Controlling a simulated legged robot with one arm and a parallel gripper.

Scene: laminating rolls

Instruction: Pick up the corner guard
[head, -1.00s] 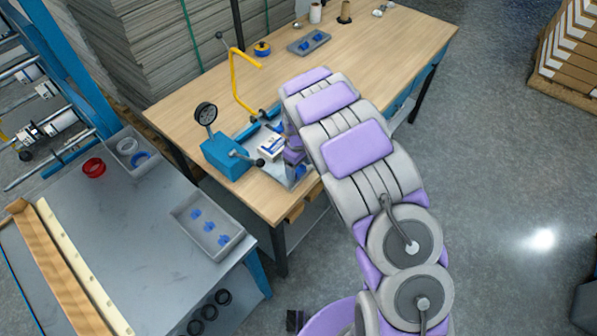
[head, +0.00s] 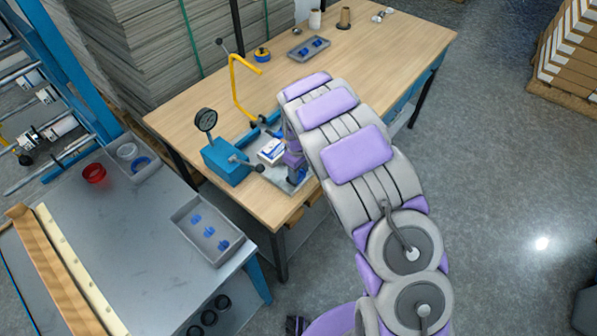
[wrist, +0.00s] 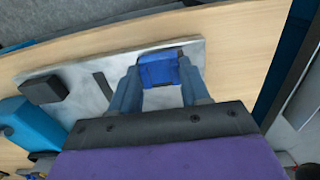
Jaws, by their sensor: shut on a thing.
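The corner guard (wrist: 158,70) is a small dark blue block with a flat, lighter-edged face, seen in the wrist view over a grey metal plate. My gripper (wrist: 160,84) has its two blue-grey fingers on either side of it, shut on it. I cannot tell whether the guard still touches the plate.
A grey tray with blue pieces (head: 183,219) lies on the metal table. The bench top (head: 385,60) is clear right of my arm.

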